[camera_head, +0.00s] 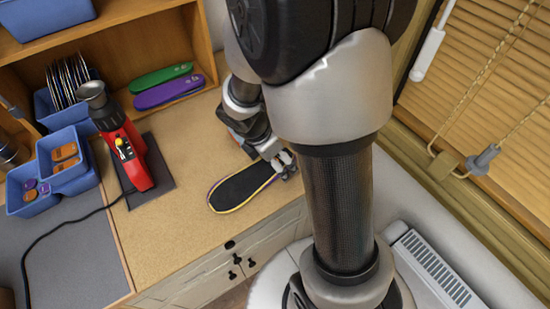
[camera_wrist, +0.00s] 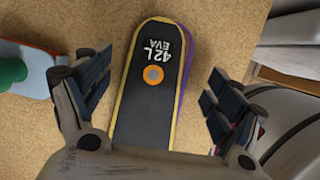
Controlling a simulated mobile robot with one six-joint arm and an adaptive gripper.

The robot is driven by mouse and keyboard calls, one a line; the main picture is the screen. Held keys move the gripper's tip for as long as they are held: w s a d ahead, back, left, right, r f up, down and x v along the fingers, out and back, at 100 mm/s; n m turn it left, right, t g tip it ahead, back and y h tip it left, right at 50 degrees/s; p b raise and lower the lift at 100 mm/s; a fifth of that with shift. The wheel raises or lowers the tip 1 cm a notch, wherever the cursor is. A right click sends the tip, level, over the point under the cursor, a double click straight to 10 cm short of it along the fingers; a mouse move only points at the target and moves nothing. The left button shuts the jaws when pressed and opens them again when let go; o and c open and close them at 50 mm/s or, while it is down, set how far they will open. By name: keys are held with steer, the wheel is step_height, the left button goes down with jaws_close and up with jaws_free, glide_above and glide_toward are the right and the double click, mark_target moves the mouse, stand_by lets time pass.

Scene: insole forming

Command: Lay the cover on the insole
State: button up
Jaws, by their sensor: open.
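A black sole-shaped piece with a yellow edge, marked "42L EVA", lies flat on the tan worktop; it shows in the head view (camera_head: 240,187) and the wrist view (camera_wrist: 150,110). It has a round orange and grey spot. A purple edge (camera_wrist: 187,65) shows along its right side in the wrist view, slightly offset, like a layer underneath. I cannot tell for sure which layer is cover and which is insole. My gripper (camera_head: 284,164) is over the right end of the piece; in the wrist view my gripper (camera_wrist: 158,92) is open, its fingers apart on both sides, not visibly touching it.
A blue and orange tool with a green knob (camera_wrist: 15,72) lies left in the wrist view. A red heat tool (camera_head: 128,150) stands on a dark mat. Green (camera_head: 160,77) and purple (camera_head: 168,92) sole shapes lie on the shelf. Blue bins (camera_head: 63,160) stand left.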

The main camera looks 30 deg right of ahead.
steer(key=v, duration=1.1)
steer(key=shift+a+r, duration=0.2)
steer(key=shift+r, duration=0.15)
steer(key=s+a+r+m+t+y, duration=0.1)
steer(key=s+a+r+m+t, duration=0.1)
steer(key=s+m, duration=0.5)
steer(key=s+a+r+m+t+y, duration=0.2)
steer(key=s+a+r+m, duration=0.2)
steer(key=m, duration=0.8)
step_height(320, 180, up, 3)
steer(key=s, duration=0.2)
steer(key=shift+s+a+y, duration=0.3)
steer(key=shift+s+a, duration=0.05)
steer(key=shift+a, duration=0.05)
